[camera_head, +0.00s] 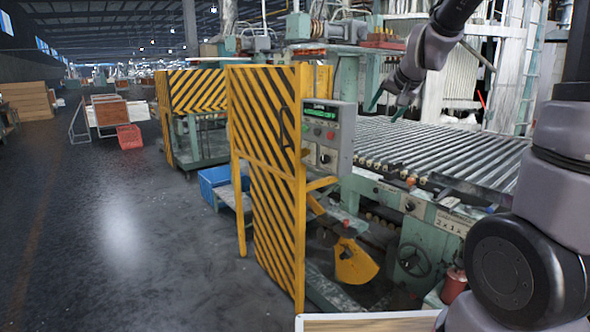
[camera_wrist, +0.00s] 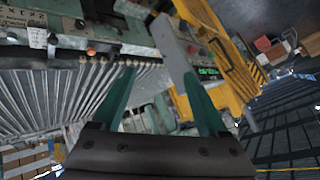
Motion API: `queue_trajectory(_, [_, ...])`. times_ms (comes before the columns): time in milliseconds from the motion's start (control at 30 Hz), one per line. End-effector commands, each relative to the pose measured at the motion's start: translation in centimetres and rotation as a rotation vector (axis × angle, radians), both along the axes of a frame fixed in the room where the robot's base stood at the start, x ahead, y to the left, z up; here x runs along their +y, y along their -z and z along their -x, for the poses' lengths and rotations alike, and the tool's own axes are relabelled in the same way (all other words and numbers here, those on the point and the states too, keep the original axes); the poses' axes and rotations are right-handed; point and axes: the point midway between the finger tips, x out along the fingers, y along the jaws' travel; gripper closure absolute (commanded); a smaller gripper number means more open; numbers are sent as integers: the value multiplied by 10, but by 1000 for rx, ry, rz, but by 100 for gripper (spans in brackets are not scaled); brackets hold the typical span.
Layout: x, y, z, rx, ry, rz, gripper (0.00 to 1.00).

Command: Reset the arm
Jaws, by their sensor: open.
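My arm is raised at the right of the head view. My gripper (camera_head: 388,101) hangs down at its end, in front of the roller conveyor machine. In the wrist view my gripper (camera_wrist: 158,74) shows two green fingers spread apart with nothing between them. The gripper is open and empty. No object of the task's own is named.
The roller conveyor (camera_head: 440,150) lies below and behind the gripper. A grey control box (camera_head: 326,138) and a yellow-black striped guard (camera_head: 268,170) stand left of it. A wooden-topped edge (camera_head: 370,322) shows at the bottom. The floor (camera_head: 120,230) at left is clear.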

Motion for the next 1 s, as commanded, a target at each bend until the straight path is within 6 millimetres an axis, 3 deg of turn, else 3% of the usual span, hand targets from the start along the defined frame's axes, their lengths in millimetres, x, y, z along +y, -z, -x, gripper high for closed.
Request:
queue_trajectory(33, [2, -17, 25, 0, -19, -20, 23])
queue_trajectory(200, [9, -45, 107, 44, -79, -46, 23])
queue_trajectory(400, [9, -53, 202, 109, -104, -27, 23])
queue_trajectory(500, [7, -50, 237, 137, -98, -8, 23])
queue_trajectory(633, [4, -45, 266, 163, -87, 11, 23])
queue_trajectory(667, [4, -44, 269, 168, -85, 13, 16])
queue_trajectory(700, [3, -43, 273, 171, -83, 17, 0])
queue_trajectory(733, [3, -42, 275, 173, -81, 18, 0])
queue_trajectory(933, [3, -41, 276, 177, -80, 18, 0])
queue_trajectory(967, [3, -41, 276, 177, -80, 18, 8])
queue_trajectory(1000, [3, -42, 276, 177, -80, 18, 23])
